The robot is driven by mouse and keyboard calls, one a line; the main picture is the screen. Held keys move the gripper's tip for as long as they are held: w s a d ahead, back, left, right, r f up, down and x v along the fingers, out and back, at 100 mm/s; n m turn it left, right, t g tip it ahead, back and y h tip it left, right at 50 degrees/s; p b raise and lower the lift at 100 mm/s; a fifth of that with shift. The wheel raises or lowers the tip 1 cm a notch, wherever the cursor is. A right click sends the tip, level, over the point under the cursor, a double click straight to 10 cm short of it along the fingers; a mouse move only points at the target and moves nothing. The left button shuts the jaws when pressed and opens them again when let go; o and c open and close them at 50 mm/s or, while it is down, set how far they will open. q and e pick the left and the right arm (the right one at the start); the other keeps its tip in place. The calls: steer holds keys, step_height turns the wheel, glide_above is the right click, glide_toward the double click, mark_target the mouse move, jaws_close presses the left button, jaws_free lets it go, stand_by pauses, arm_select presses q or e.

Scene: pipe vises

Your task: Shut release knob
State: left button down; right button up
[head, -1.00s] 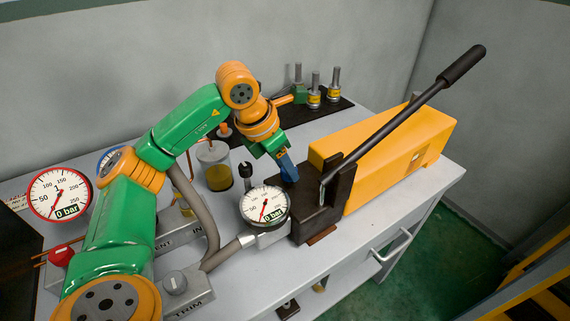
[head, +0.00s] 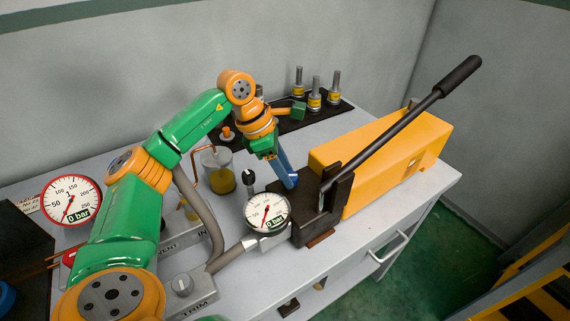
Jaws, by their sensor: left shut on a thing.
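The hand pump has a long yellow tank (head: 385,160), a dark end block (head: 333,195) and a black lever (head: 400,120) slanting up to the right. My left gripper (head: 291,182) reaches down to the left side of the dark block. Its blue fingers are shut at the block's upper left edge, where the release knob sits. The knob is hidden by the fingertips, so its turn position cannot be seen. My right gripper is out of view.
A round gauge (head: 266,212) reading 0 bar stands left of the block, close to my fingers, with a black knob (head: 249,179) behind it. A larger red-rimmed gauge (head: 71,201) is at left. Several metal fittings stand on a dark mat (head: 290,124) behind.

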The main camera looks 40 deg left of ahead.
arm_select(q)
steer(key=m+g+p, duration=0.1)
steer(key=m, duration=0.1)
steer(key=shift+w+r+m+p, duration=0.1)
steer(key=shift+r+m+p, duration=0.05)
steer(key=shift+m+p, duration=0.25)
steer(key=m+g+p, duration=0.1)
steer(key=m, duration=0.1)
steer(key=shift+w+m+h, duration=0.1)
steer(key=shift+m+h, duration=0.2)
steer(key=shift+h, duration=0.1)
steer(key=m+g+p, duration=0.1)
steer(key=m, duration=0.1)
steer(key=shift+w+a+m, duration=0.1)
steer(key=shift+w+m, duration=0.05)
steer(key=shift+m, duration=0.15)
steer(key=shift+w+f+m+g, duration=0.15)
steer(key=shift+m+g, duration=0.55)
steer(key=shift+m, duration=0.8)
steer(key=shift+f+m, duration=0.1)
steer(key=shift+m, duration=0.2)
steer(key=shift+c, duration=2.1)
jaws_free()
steer(key=shift+y, duration=0.3)
